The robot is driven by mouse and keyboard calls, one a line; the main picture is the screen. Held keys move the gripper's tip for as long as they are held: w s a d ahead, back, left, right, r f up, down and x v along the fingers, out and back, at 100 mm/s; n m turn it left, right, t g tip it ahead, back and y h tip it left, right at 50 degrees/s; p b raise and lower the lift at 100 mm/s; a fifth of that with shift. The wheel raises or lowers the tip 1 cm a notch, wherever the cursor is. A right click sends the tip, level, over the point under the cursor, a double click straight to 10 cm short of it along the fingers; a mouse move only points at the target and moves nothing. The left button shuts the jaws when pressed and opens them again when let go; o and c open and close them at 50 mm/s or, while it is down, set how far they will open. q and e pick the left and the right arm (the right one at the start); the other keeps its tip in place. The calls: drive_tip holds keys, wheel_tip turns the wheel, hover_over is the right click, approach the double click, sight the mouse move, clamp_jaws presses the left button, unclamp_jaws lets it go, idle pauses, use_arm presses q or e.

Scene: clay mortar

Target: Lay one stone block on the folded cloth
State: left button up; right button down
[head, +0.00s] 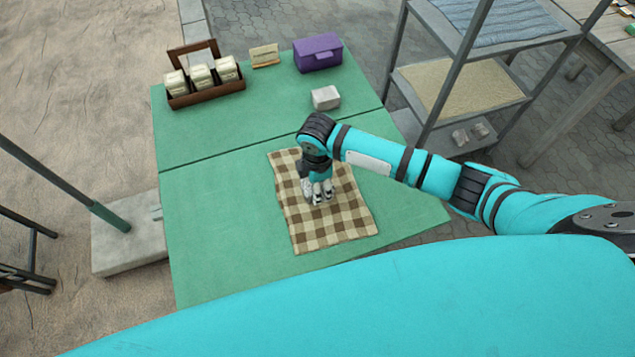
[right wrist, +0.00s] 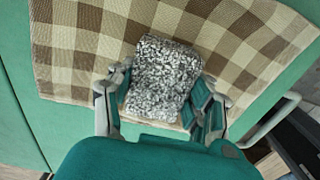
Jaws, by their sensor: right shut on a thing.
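The folded cloth (head: 345,217), brown and cream checked, lies flat on the green table. My right gripper (head: 318,196) is over the cloth's middle, pointing down. In the right wrist view the right gripper (right wrist: 162,103) is shut on a speckled grey-white stone block (right wrist: 163,75), with fingers on both sides of it. The cloth (right wrist: 95,45) shows behind the block; I cannot tell whether the block touches it. Another pale stone block (head: 326,98) sits on the table beyond the cloth. My left gripper is not in view.
On the green table (head: 220,235) stand a wooden carrier (head: 207,97) with pale jars, a small card in a stand (head: 265,55) and a purple box (head: 318,53). A metal shelf (head: 462,83) stands at the right. The table left of the cloth is clear.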

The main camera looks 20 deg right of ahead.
drive_tip(key=shift+s+f, duration=0.1)
drive_tip(key=shift+f, duration=0.15)
drive_tip(key=c, duration=0.9)
unclamp_jaws()
drive_tip(key=shift+f, duration=0.1)
drive_tip(key=o, duration=0.4)
wheel_tip(320, 180, up, 13)
drive_tip(key=shift+r, duration=0.2)
drive_tip(key=shift+f, duration=0.1)
